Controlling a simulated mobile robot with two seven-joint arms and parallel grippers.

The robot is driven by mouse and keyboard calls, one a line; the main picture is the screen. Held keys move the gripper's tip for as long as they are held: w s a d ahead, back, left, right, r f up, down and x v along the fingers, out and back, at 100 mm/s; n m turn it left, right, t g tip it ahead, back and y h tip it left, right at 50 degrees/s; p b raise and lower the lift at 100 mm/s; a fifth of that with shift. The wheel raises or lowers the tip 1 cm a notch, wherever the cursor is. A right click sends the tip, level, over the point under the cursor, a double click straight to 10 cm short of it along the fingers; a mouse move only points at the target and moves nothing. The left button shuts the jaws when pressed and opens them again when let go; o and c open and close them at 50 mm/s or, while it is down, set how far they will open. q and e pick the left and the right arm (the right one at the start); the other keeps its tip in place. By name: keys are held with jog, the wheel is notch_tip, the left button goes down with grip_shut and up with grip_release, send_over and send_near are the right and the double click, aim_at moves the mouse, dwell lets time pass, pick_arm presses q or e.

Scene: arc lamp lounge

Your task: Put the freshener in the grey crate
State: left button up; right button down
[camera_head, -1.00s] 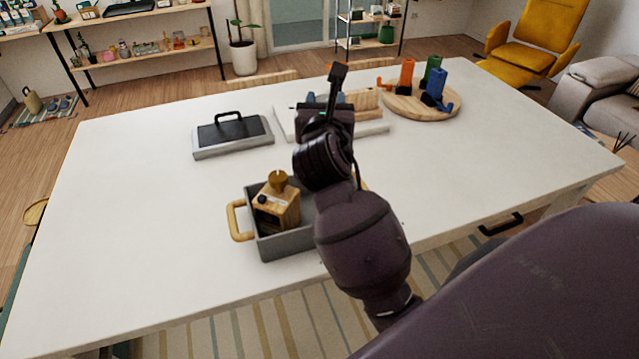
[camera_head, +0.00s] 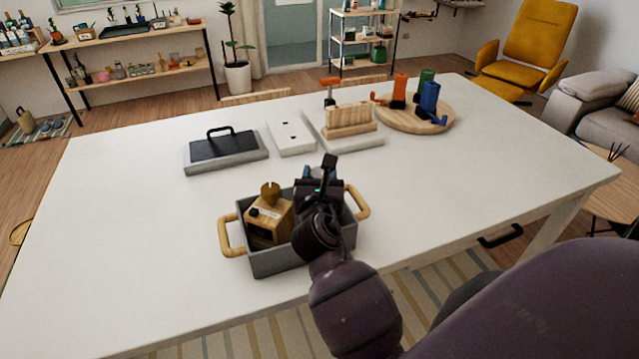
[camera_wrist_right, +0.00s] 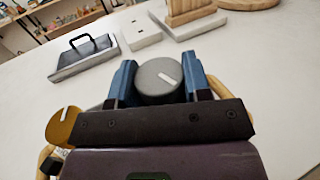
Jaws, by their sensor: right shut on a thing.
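My right gripper (camera_head: 318,178) is over the right half of the grey crate (camera_head: 285,265). The crate has two wooden handles. A wooden block with a brass top (camera_head: 268,218) stands in its left half. My left gripper is not in view.
Behind the crate are a grey box with a black handled top (camera_head: 226,152), a white plate with dark holes (camera_head: 290,137), a wooden rack (camera_head: 348,120) on a white board, and a round wooden board (camera_head: 414,118) with colored items. The table's left and right sides are clear.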

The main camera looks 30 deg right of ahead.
jog(key=shift+f, duration=0.75)
jog(key=c, duration=0.6)
grip_release()
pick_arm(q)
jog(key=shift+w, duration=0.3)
pick_arm(e)
jog(key=shift+o, duration=0.2)
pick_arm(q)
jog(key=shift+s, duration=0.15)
